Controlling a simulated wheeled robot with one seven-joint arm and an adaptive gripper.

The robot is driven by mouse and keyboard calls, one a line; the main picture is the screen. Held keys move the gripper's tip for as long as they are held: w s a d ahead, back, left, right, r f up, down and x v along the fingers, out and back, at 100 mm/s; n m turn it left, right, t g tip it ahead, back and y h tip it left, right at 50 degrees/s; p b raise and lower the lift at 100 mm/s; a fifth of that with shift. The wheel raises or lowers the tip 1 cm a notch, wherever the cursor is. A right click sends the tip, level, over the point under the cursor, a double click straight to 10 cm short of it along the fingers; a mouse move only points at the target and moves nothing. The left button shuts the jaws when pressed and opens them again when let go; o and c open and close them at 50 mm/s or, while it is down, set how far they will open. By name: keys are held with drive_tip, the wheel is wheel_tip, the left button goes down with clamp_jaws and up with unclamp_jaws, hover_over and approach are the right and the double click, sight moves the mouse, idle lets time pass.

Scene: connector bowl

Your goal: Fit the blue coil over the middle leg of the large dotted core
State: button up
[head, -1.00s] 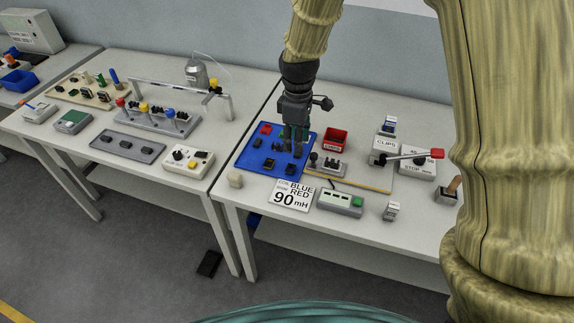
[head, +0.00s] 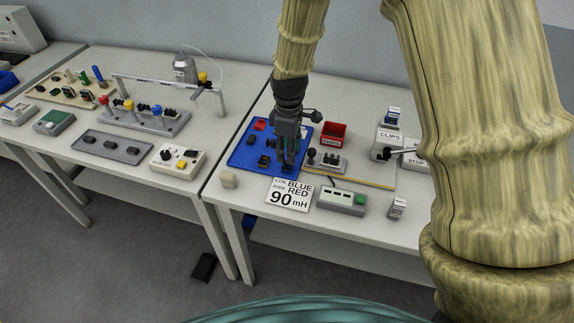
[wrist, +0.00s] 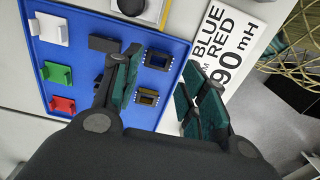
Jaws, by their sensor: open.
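My gripper (head: 287,168) is over the front right part of the blue tray (head: 248,164). In the wrist view its fingers (wrist: 160,78) are apart with nothing held. Two small dark blocks with light marks along their edges lie below, between the fingers: an upper block (wrist: 158,60) and a lower, browner block (wrist: 147,97). A plain dark block (wrist: 103,43) lies beside the left finger. I cannot tell which is the large dotted core. No blue coil can be made out against the blue tray. The left finger hides part of the tray.
White (wrist: 50,29), green (wrist: 56,74) and red (wrist: 62,104) pieces stand along one tray side. A sign reading blue, red, 90 mH (head: 290,194) lies in front. A red bin (head: 333,134) and a small lever fixture (head: 327,161) stand right of the tray.

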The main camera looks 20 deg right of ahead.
drive_tip(key=shift+w+f+p, duration=0.1)
drive_tip(key=shift+f+p, duration=0.95)
drive_tip(key=shift+f, duration=1.8)
drive_tip(key=c, duration=0.7)
